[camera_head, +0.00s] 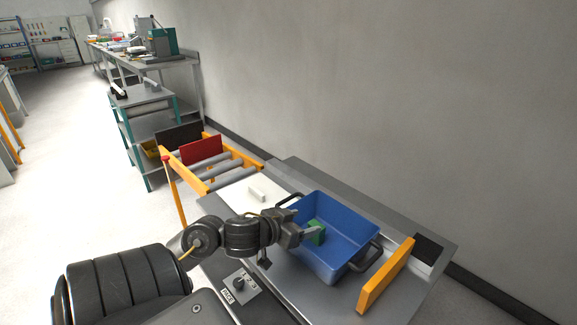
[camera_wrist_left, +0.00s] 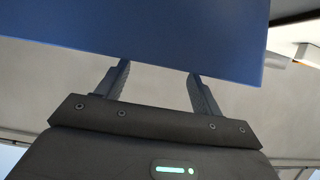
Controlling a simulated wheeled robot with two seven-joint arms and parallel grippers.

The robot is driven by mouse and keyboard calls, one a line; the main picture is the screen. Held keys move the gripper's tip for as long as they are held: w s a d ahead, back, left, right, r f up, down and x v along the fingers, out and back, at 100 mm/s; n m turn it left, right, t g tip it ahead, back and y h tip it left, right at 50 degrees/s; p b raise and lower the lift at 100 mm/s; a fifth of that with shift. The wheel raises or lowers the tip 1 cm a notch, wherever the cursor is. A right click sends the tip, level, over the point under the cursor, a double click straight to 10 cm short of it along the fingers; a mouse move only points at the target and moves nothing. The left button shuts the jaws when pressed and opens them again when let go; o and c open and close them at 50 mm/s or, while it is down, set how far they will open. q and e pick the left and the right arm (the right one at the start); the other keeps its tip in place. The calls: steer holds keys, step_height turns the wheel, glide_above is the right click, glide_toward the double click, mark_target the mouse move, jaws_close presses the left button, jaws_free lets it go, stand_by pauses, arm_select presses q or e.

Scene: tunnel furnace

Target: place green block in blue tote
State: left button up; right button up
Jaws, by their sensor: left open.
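The blue tote (camera_head: 352,222) stands on the grey work surface, with dark handles at its ends. The green block (camera_head: 318,226) shows inside the tote near its left wall, partly hidden by my left gripper; whether it rests on the floor cannot be told. My left gripper (camera_head: 312,234) reaches over the tote's near left side, its fingertips beside the block. In the left wrist view my left gripper (camera_wrist_left: 159,68) is open, with its fingers apart and the tote's blue wall (camera_wrist_left: 150,30) across the top. The block does not show there. My right gripper is not in view.
An orange bar (camera_head: 386,277) stands right of the tote. A white plate with a small white block (camera_head: 257,194) lies left of it. An orange-framed roller section (camera_head: 215,172) with a red panel (camera_head: 202,149) is behind. The grey wall runs along the right.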

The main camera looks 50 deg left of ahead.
arm_select(q)
steer(key=p+v, duration=0.1)
steer(key=v, duration=0.3)
steer(key=shift+r+p, duration=0.1)
steer(key=shift+p, duration=0.25)
steer(key=shift+s+r, duration=0.15)
steer(key=shift+s, duration=0.35)
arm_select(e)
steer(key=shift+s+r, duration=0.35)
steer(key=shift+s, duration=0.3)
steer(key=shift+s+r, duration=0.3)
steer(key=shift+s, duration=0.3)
